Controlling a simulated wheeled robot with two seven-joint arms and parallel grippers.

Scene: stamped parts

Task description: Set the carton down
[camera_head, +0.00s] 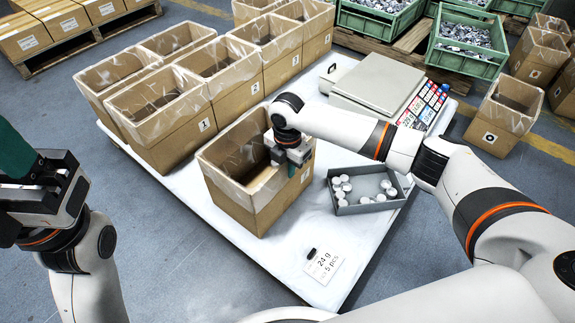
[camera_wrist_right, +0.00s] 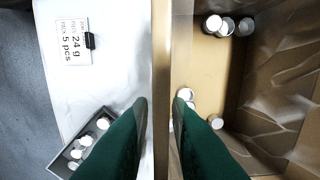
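The open carton (camera_head: 262,208), brown with a clear liner, is upright at the middle of the white table. I cannot tell whether its base touches the table. My right gripper (camera_head: 292,155) is at the carton's right wall. Several white round parts (camera_wrist_right: 228,25) lie inside on the carton floor. My left gripper (camera_head: 40,185) is at the far left, away from the carton; its fingertips are cut off or hidden.
Several lined cartons (camera_head: 165,115) stand behind on the white table (camera_head: 225,250). A scale (camera_head: 375,85) is at the back right. A grey tray (camera_head: 368,208) of white parts is close to the right. A card (camera_head: 323,266) reads 24 g, 5 pcs. The table's front left is bare.

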